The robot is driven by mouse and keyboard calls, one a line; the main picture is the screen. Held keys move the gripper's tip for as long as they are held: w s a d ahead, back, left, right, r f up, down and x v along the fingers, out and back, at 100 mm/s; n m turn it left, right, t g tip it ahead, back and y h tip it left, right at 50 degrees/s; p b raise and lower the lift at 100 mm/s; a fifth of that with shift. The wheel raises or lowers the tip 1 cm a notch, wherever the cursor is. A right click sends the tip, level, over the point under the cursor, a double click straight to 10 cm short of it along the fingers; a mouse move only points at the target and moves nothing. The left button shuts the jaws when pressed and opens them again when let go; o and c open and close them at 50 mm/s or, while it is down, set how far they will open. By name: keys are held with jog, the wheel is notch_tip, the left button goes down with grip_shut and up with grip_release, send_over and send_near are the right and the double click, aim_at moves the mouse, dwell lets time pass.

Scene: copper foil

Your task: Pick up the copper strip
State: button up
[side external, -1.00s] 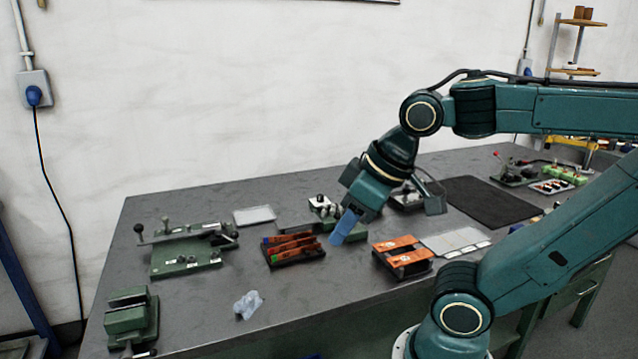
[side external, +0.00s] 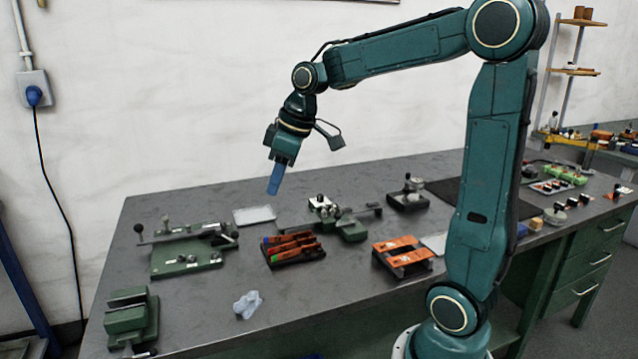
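Several copper-orange strips (side external: 292,246) lie in a dark slotted tray (side external: 300,260) near the middle of the bench, with small blue and green marks at their left ends. Wider copper-orange pieces (side external: 399,244) lie on a black stand to the right; I cannot tell which piece is the copper strip of the task. My gripper (side external: 273,189) has blue fingers pointing down and hangs well above the bench, apart from the tray. The fingers overlap in this view, so their opening is hidden. No copper shows at them.
A green lever fixture (side external: 187,258) stands left, with a green vise (side external: 130,318) at the front left. A crumpled pale blue cloth (side external: 248,304) lies in front. A green clamp tool (side external: 350,228) stands behind the trays. A pale flat tray (side external: 254,215) lies at the back.

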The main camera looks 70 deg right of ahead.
jog(key=w+d+f+n+y, duration=0.1)
jog(key=w+d+f, duration=0.2)
jog(key=d+f, duration=0.3)
jog(key=w+d+f+n+y, duration=0.1)
jog(key=w+d+f, duration=0.3)
jog(key=d, duration=1.2)
notch_tip(320, 180, down, 4)
jog(key=shift+w+r+n, duration=0.15)
jog(key=shift+r+n, duration=0.05)
jog(key=shift+n, duration=0.5)
send_over(278, 239)
jog(key=s+d, duration=0.2)
jog(key=shift+a+f, duration=0.2)
jog(key=shift+f, duration=3.8)
jog(key=shift+f, duration=0.1)
jog(key=shift+x, duration=2.5)
jog(key=shift+f, duration=0.1)
grip_shut()
